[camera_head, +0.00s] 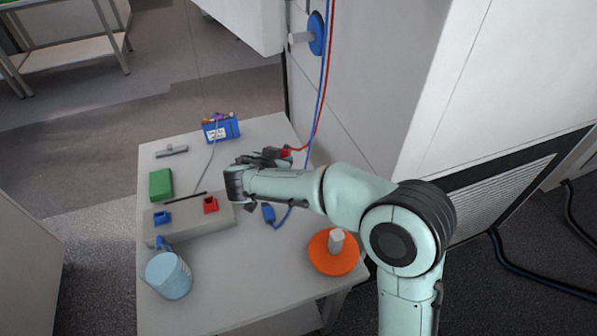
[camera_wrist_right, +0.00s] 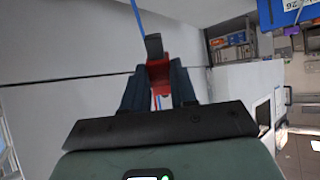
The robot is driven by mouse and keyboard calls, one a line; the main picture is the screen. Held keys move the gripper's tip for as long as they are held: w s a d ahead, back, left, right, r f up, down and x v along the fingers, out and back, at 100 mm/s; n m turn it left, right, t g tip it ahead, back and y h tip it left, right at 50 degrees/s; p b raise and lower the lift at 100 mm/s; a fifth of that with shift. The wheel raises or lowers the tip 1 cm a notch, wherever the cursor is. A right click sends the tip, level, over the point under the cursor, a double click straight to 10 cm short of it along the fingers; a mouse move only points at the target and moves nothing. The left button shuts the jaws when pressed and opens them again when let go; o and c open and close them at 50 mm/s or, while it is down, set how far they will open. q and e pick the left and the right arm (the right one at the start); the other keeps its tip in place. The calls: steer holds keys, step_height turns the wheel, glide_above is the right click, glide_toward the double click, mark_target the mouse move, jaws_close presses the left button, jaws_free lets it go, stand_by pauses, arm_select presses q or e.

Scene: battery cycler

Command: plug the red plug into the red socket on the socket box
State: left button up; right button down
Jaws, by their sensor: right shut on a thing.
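The socket box (camera_head: 188,226) is a long grey box on the left part of the table. It has a red socket (camera_head: 210,204) toward its right end and a blue socket (camera_head: 163,218) toward its left end. My right gripper (camera_head: 272,156) is shut on the red plug (camera_head: 285,152), above the table's far right part, beyond and right of the socket box. In the right wrist view the red plug (camera_wrist_right: 158,70) sits between the fingers; its tip is hard to make out. A red cable (camera_head: 310,140) runs up from it. My left gripper is not in view.
A blue plug (camera_head: 268,214) lies on the table (camera_head: 240,270) right of the box. An orange disc with a grey post (camera_head: 333,252), a light-blue mug (camera_head: 168,275), a green block (camera_head: 160,184) and a blue container (camera_head: 220,129) stand around. A cabinet wall (camera_head: 380,85) rises behind at right.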

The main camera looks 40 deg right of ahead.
steer(key=w+a+r+n+t+y+b, duration=0.1)
steer(key=w+a+n+t+y+b, duration=0.2)
steer(key=a+t, duration=0.5)
steer(key=w+a+n+t+y+b, duration=0.1)
steer(key=w+a+n+t+b, duration=0.3)
steer(key=a, duration=0.8)
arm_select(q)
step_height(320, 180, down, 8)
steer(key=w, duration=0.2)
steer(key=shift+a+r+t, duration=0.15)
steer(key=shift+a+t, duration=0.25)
arm_select(e)
steer(key=shift+n+g, duration=0.3)
steer(key=shift+g, duration=0.2)
steer(key=shift+s+d+f, duration=0.1)
steer(key=shift+s+f, duration=0.25)
steer(key=shift+f, duration=0.55)
steer(key=shift+s+d+f, duration=0.15)
steer(key=shift+s+f, duration=0.2)
steer(key=shift+f, duration=0.55)
steer(key=shift+s+d+f, duration=0.1)
steer(key=shift+s+f, duration=0.25)
steer(key=shift+f, duration=0.55)
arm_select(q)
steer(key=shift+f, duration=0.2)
